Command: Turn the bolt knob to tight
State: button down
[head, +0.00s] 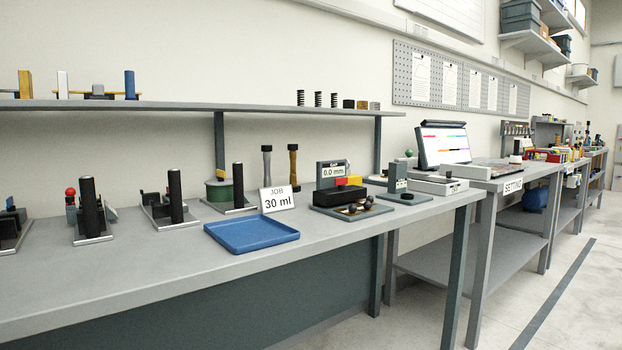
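I cannot tell which thing is the bolt knob. Several small fixtures with black upright posts stand on the bench at left; one has a red ball (70,192) beside its post (89,205). Another post fixture (175,195) stands to its right. A black block device with a grey display (333,171) reading "0.0 mm" stands farther right, with small round dark parts (352,209) in front of it. No knob's tight or loose setting can be read. My gripper is not in view.
A blue tray (251,233) lies near the bench's (150,275) front edge, before a "JOB 30 ml" sign (277,199). A shelf (170,105) runs above the bench. More benches with a laptop (443,144) continue right. Open floor (570,300) is at lower right.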

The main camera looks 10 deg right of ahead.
aim_at(340, 181)
jog(key=z, duration=0.3)
jog(key=i, duration=0.85)
jog(key=z, duration=0.65)
